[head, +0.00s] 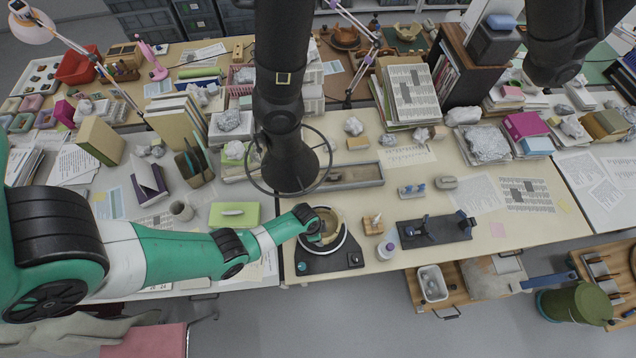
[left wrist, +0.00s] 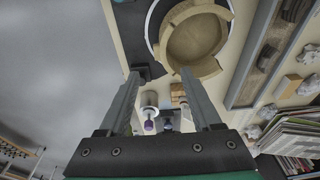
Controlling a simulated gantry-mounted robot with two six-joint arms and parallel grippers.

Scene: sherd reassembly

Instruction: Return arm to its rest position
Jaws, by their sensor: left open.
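A beige, partly rebuilt pottery bowl (head: 327,223) sits on a dark turntable stand (head: 340,262) at the front edge of the table. My left gripper (head: 312,225) is at the bowl's left side in the head view, and its tips are hard to make out there. In the left wrist view my left gripper (left wrist: 158,74) is open with nothing between its fingers. The bowl (left wrist: 194,38) shows beyond the fingertips, and one fingertip overlaps its rim in the picture. I cannot tell whether they touch. My right gripper is not seen.
A purple-capped bottle (head: 385,250) and a small wooden block (head: 373,224) stand right of the turntable. A black fixture (head: 435,231) lies further right. A long grey tray (head: 350,175) is behind. A black ringed column hangs over the table.

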